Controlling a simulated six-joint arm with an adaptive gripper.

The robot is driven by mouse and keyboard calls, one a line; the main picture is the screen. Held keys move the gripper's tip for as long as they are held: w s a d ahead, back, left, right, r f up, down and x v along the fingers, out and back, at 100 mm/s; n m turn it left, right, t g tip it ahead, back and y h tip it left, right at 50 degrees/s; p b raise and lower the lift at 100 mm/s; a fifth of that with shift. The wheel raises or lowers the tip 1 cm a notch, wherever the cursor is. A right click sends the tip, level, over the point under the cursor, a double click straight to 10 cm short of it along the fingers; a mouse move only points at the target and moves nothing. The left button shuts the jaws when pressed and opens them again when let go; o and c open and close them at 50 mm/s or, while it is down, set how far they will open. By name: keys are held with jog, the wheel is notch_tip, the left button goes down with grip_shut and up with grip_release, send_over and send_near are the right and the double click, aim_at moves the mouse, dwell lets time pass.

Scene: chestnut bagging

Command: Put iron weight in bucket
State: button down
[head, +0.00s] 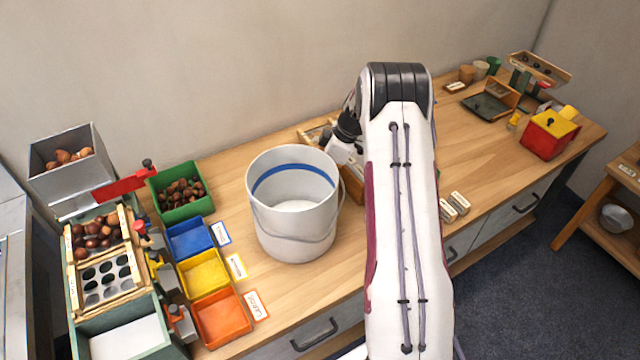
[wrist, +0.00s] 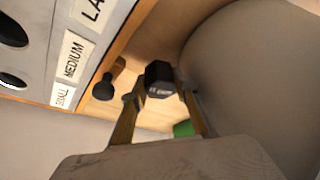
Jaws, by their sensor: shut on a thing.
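The iron weight (wrist: 159,76) is a small dark block with faint markings, seen in the wrist view between my fingertips. My gripper (wrist: 162,92) is shut on it. The white bucket (head: 292,234) with a blue band inside stands upright on the bench in the head view, and its visible floor looks empty. A large grey curved surface, which looks like the bucket's outer wall (wrist: 240,75), fills the right of the wrist view beside my gripper. In the head view my arm hides the fingers and the weight.
A wooden tray (head: 354,184) lies partly hidden behind the bucket and my arm. A dark knob-shaped piece (wrist: 103,87) is left of the weight. Green (head: 183,212), blue (head: 187,239), yellow (head: 204,274) and orange (head: 221,318) bins stand left of the bucket.

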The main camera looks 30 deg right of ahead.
jog(key=shift+f, duration=1.95)
jog(key=shift+f, duration=0.1)
jog(key=c, duration=1.8)
grip_release()
jog(key=shift+f, duration=0.1)
jog(key=shift+c, duration=0.2)
jog(key=w+a+r+v, duration=0.1)
jog(key=a+v, duration=0.1)
jog(key=v, duration=0.9)
jog(key=shift+w+r, duration=0.2)
jog(key=shift+r, duration=0.25)
